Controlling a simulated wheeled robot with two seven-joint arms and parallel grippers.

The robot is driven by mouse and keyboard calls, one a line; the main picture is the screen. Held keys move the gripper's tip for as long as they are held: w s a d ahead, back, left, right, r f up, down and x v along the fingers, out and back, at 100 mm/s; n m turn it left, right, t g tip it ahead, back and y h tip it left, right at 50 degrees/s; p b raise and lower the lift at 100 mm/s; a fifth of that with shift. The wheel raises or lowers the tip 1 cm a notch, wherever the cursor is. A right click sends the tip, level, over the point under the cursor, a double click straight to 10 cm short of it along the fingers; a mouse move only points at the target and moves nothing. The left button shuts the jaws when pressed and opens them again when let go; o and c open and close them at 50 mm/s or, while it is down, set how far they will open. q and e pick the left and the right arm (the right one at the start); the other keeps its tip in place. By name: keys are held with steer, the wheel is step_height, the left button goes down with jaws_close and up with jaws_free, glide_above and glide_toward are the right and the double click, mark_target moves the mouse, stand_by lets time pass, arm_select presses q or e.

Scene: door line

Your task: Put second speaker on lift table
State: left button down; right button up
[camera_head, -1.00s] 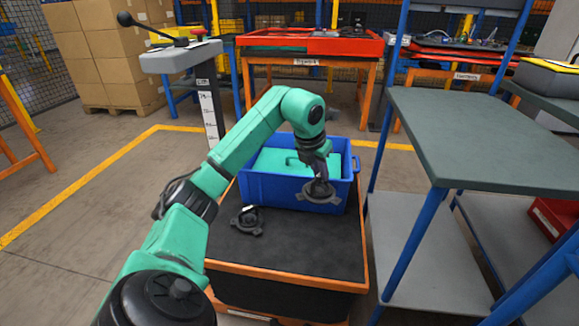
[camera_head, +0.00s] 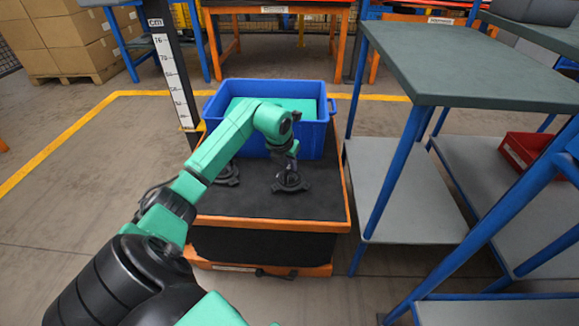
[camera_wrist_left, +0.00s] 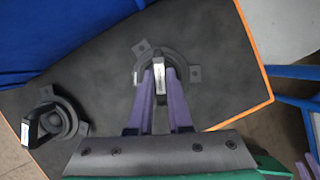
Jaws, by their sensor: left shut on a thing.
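My left gripper (camera_head: 288,160) is shut on a dark round speaker with small mounting tabs (camera_head: 290,183). It is low over the black top of the lift table (camera_head: 255,205), right of the middle; I cannot tell if it touches the top. In the left wrist view, the purple fingers (camera_wrist_left: 160,85) close on the upright part of this speaker (camera_wrist_left: 140,70), which lies flat. Another speaker (camera_head: 228,177) rests on the lift table to its left, partly behind my arm, and shows whole in the left wrist view (camera_wrist_left: 52,122).
A blue crate (camera_head: 310,138) with a green thing inside stands at the lift table's back. A grey-topped bench with blue legs (camera_head: 450,60) is close on the right, with a red bin (camera_head: 520,150) on its lower shelf. A post with a cm scale (camera_head: 172,70) stands back left.

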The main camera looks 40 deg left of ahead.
arm_select(q)
steer(key=c, duration=0.8)
jaws_free()
steer(key=shift+c, duration=0.2)
steer(key=shift+r, duration=0.15)
